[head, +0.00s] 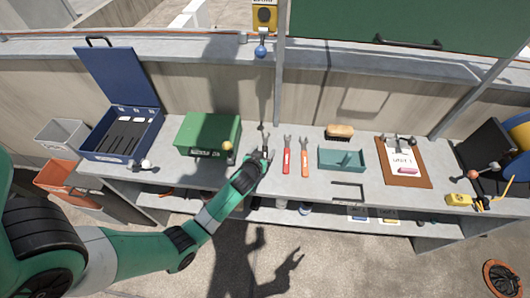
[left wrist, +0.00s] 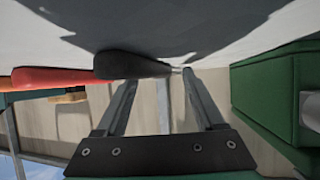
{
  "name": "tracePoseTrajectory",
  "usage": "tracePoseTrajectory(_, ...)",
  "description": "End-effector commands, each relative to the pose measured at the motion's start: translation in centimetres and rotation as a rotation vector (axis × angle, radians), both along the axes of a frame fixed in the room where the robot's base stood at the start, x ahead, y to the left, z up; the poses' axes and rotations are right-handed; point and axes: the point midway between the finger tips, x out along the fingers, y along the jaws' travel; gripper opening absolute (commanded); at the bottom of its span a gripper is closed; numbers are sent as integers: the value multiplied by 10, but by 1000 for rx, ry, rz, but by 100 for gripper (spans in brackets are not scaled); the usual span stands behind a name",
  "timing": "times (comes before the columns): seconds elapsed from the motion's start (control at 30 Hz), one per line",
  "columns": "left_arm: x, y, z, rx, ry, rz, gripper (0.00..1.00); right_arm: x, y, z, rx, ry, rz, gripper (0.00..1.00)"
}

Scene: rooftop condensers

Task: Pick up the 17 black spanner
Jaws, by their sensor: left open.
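The black spanner shows in the left wrist view as a black handle (left wrist: 128,65) lying on the bench, with a short bit of bare metal at its right end. In the head view my left gripper and forearm mostly cover it. My left gripper (head: 264,148) is open at the bench, between the green box and the red spanner (head: 287,156). In the left wrist view its fingertips (left wrist: 160,77) are spread close to the black handle; I cannot tell whether they touch it. The size mark is not readable. My right gripper is out of view.
An orange spanner (head: 305,156) lies right of the red one. The green box (head: 209,134) stands close on the left. A teal tray (head: 342,160), a brush (head: 340,131) and a clipboard (head: 403,162) are further right. An open blue case (head: 122,132) is at left.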

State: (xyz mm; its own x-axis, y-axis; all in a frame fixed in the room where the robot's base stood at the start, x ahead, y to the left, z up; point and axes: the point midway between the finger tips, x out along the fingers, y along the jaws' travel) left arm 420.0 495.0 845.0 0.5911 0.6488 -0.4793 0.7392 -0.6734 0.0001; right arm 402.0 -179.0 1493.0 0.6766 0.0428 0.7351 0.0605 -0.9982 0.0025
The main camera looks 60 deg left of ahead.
Motion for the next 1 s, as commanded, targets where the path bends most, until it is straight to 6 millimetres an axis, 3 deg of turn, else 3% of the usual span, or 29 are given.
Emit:
tracePoseTrajectory(0.1, 0, 0, 1, 0, 0, 0, 69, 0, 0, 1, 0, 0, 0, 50)
tracePoseTrajectory(0.5, 0, -1, 0, 0, 1, 0, 0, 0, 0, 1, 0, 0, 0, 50)
tracePoseTrajectory(0.87, 0, -1, 0, -1, 1, 0, 0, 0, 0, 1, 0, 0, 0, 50)
tracePoseTrajectory(1.0, 0, -1, 13, -1, -1, 0, 0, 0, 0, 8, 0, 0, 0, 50)
